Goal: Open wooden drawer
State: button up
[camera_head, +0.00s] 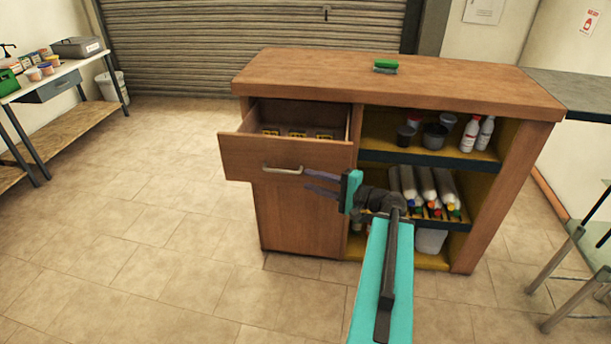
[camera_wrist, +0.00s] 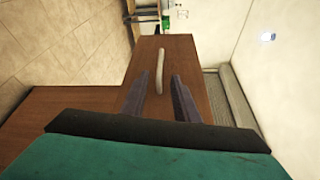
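The wooden drawer (camera_head: 235,158) in the brown cabinet is pulled out, and several small yellow-and-dark items show inside it. My gripper (camera_head: 306,180) is just right of the handle, in front of the drawer. In the wrist view the two dark fingers (camera_wrist: 159,88) are apart, and the handle (camera_wrist: 159,68) appears between and beyond their tips. Neither finger visibly touches it. The gripper is open and holds nothing.
The cabinet top (camera_head: 310,70) bears a green brush (camera_head: 385,66). Open shelves at right hold bottles (camera_head: 477,134), cups and several white tubes (camera_head: 425,184). A glass-topped table (camera_head: 590,245) stands at right. The floor left of the cabinet is clear.

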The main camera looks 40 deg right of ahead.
jog(key=shift+p+v, duration=1.05)
jog(key=s+a+f+n+g+y, duration=0.1)
jog(key=s+a+f+n+g, duration=0.15)
jog(key=a+f+g, duration=0.75)
jog(key=s+a+f+n+g+y, duration=0.15)
jog(key=a+f+n, duration=0.25)
jog(key=a+f, duration=1.25)
jog(key=s+a+f+n+g+h, duration=0.3)
jog(key=s+f+n+g+h, duration=0.1)
jog(key=s+f, duration=0.5)
jog(key=s+a+f+n+g+h, duration=0.4)
jog(key=s+f, duration=0.5)
jog(key=s, duration=0.3)
jog(key=shift+s+n+g+h, duration=0.4)
jog(key=shift+n+g+h, duration=0.25)
jog(key=shift+g, duration=0.4)
jog(key=shift+o, duration=0.4)
jog(key=shift+s+f, duration=0.1)
jog(key=shift+f, duration=0.05)
